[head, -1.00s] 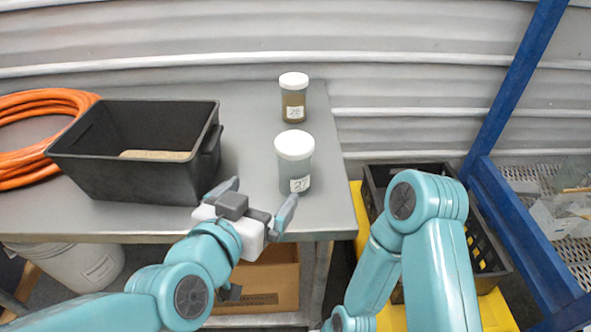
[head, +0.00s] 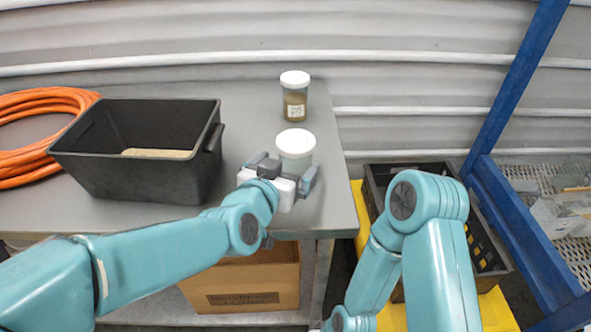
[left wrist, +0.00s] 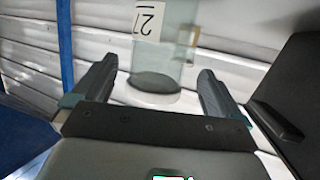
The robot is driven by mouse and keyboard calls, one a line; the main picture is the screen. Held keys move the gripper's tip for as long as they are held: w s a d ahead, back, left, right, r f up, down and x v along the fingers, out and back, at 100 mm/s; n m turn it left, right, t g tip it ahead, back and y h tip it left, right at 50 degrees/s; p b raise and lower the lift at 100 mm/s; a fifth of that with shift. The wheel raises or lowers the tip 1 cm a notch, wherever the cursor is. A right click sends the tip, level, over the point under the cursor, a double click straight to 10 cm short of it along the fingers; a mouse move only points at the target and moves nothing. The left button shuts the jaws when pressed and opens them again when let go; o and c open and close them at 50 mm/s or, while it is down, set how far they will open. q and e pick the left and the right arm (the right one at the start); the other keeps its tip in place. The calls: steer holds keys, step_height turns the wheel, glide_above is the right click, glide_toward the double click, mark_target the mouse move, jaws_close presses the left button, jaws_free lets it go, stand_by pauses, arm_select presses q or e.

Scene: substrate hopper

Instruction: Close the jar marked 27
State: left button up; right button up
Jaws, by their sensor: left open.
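The jar marked 27 (head: 297,163) stands upright near the front right of the grey table, with a white lid (head: 295,142) on top. Whether the lid is seated tight cannot be told. My left gripper (head: 286,168) is open at the jar's near side, a finger to either side of it, and hides its label in the head view. In the left wrist view the clear jar (left wrist: 178,52) shows upside down between the two spread fingers, its label (left wrist: 149,20) reading 27. No grip shows. My right arm is in the head view, but its gripper is not.
A second lidded jar (head: 295,105), marked 28 and with brown contents, stands behind. A black bin (head: 130,180) is to the left, an orange hose coil (head: 25,170) beyond it. Right of the table are a black crate (head: 485,245) and a blue rack post (head: 512,85).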

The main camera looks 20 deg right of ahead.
arm_select(q)
steer(key=x, duration=0.5)
steer(key=shift+d+f+p, duration=0.1)
steer(key=shift+f+p, duration=0.15)
steer(key=shift+p, duration=0.1)
steer(key=shift+r, duration=0.1)
steer(key=c, duration=1.1)
